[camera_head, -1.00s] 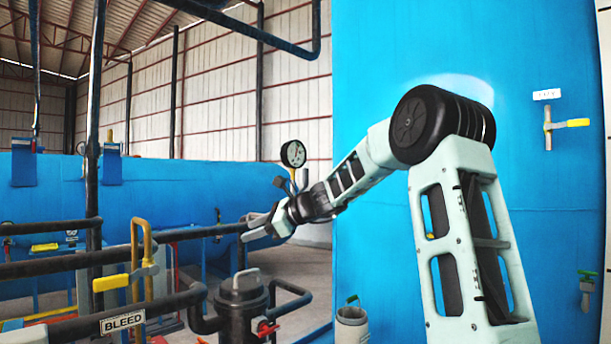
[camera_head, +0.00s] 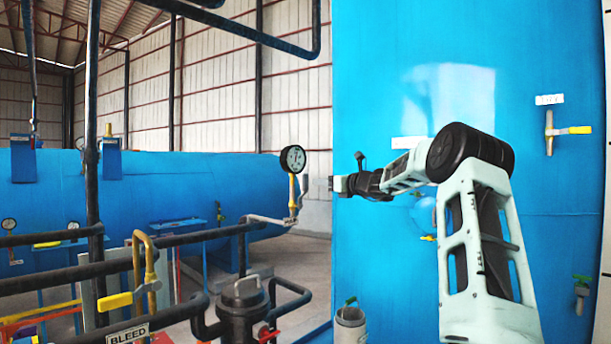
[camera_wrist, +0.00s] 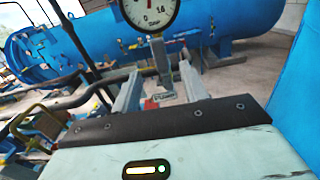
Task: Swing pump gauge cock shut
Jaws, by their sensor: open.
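The round white-faced pump gauge (camera_head: 293,158) stands on a short upright fitting, with its dial large at the top of the wrist view (camera_wrist: 148,10). Just below the dial, a narrow yellow part (camera_head: 292,189) runs upright at the gauge cock. A grey fitting (camera_head: 268,219) reaches left from its foot. I cannot tell the cock's exact lever position. My gripper (camera_head: 336,184) is open and empty, to the right of the gauge and apart from it in the head view. In the wrist view the two fingers (camera_wrist: 160,88) spread either side of the stem and a small label, which appear beyond them.
A big blue panel (camera_head: 400,60) fills the right, with a yellow-handled valve (camera_head: 570,130). Dark pipes and a yellow-handled bleed valve (camera_head: 115,301) are at the lower left. A dark pot (camera_head: 243,310) stands below the gauge. A blue vessel (camera_head: 200,190) lies behind.

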